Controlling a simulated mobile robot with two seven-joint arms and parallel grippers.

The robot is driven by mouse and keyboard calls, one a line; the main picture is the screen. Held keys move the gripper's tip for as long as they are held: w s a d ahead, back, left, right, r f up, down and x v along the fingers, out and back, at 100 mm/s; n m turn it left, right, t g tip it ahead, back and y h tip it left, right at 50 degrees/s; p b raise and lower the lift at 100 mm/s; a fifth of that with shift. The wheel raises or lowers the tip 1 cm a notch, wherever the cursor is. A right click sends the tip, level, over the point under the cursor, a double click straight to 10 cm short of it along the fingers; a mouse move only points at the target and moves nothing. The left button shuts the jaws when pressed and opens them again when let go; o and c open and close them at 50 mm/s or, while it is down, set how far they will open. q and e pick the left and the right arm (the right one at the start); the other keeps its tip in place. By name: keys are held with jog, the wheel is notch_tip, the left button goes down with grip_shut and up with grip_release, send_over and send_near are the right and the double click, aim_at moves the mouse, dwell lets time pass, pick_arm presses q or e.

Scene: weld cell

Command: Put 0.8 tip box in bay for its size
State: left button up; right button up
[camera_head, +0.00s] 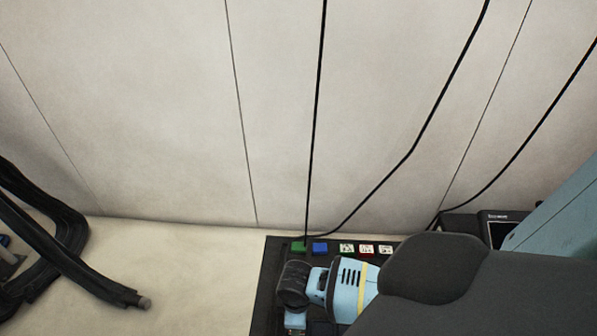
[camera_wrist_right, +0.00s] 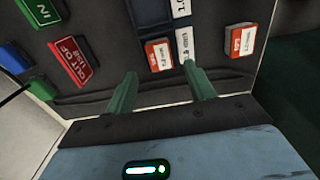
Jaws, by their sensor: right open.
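My right gripper (camera_wrist_right: 160,88) is open, its two green fingers pointing at a dark rack (camera_wrist_right: 105,50) in the right wrist view. A small red-and-white box (camera_wrist_right: 158,54) lies just beyond the gap between the fingertips, with no clear contact. A second red-and-white box (camera_wrist_right: 240,40) sits further right. The print on both is too small to read, so I cannot tell which is the 0.8 tip box. White size labels (camera_wrist_right: 184,44) stand beside the first box; part of one reads 1.0. My left gripper is not in view.
In the head view, the rack (camera_head: 268,285) stands against a pale wall. A black hose (camera_head: 70,255) lies at left; pale surface between is clear.

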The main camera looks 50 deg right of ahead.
notch_tip(320, 180, up, 7)
jog(key=p, duration=0.2)
dwell(0.4)
jog(key=s+a+f+m+t+y, duration=0.1)
jog(key=s+a+f+y, duration=0.2)
jog(key=s, duration=0.4)
jog(key=s+a+f+m+t, duration=0.2)
jog(key=s+a, duration=0.3)
jog(key=s, duration=0.2)
jog(key=s+d+r+m+t, duration=0.1)
jog(key=s+r, duration=0.1)
jog(key=s, duration=0.5)
jog(key=s+d+r+m+t+h, duration=0.1)
jog(key=s+r+m+t, duration=0.1)
jog(key=s, duration=0.5)
jog(key=shift+v, duration=0.9)
jog(key=shift+w+d, duration=0.1)
jog(key=shift+d, duration=0.05)
